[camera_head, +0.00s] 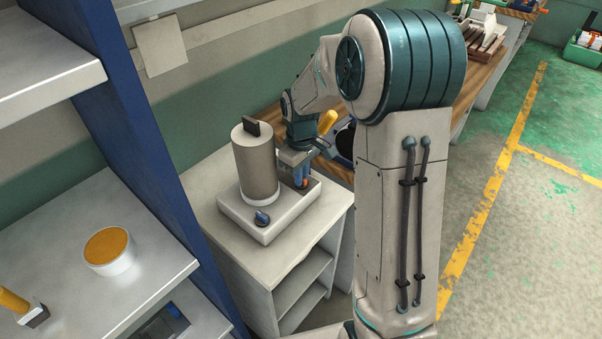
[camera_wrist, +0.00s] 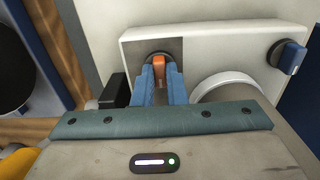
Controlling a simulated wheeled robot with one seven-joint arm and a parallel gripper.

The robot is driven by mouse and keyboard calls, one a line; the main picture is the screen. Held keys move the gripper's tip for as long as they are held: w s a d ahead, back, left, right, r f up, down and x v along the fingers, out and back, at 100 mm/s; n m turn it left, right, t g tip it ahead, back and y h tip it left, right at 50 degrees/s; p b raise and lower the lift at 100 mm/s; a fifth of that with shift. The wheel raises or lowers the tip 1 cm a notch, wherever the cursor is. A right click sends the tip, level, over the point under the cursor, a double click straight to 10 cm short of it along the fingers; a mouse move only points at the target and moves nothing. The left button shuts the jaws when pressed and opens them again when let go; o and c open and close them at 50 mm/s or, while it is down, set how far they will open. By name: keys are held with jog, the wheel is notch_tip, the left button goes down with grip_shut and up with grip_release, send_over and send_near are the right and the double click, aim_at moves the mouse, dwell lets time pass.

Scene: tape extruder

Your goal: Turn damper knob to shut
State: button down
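A white machine base with a grey cylinder (camera_head: 256,165) on it stands on a cabinet. An orange knob (camera_wrist: 159,70) sits on a dark grey plate of the base. A blue knob (camera_wrist: 288,57) sits at another corner of the base and also shows in the head view (camera_head: 261,218). Which of them is the damper knob is not marked. My gripper (camera_wrist: 160,82) points at the orange knob, its two blue fingers close on either side with little or no gap. In the head view my gripper (camera_head: 302,178) is low over the base, right of the cylinder.
The cabinet top (camera_head: 212,221) has bare room left of the base. A blue shelf post (camera_head: 140,140) and shelves stand at left, with an orange-topped white cup (camera_head: 109,250). A wooden bench (camera_head: 484,75) runs behind my arm. The floor at right is open.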

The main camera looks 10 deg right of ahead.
jog(key=shift+n, duration=0.4)
jog(key=n+p, duration=0.1)
jog(key=n, duration=0.2)
jog(key=shift+r, duration=0.15)
jog(key=n+p, duration=0.1)
jog(key=n, duration=0.2)
jog(key=shift+n+p, duration=0.3)
jog(key=shift+p, duration=0.1)
jog(key=n+p, duration=0.1)
jog(key=n, duration=0.2)
jog(key=shift+p, duration=0.4)
jog(key=shift+n+p, duration=0.75)
jog(key=shift+n, duration=0.75)
jog(key=c, duration=1.5)
grip_release()
jog(key=shift+o, duration=0.2)
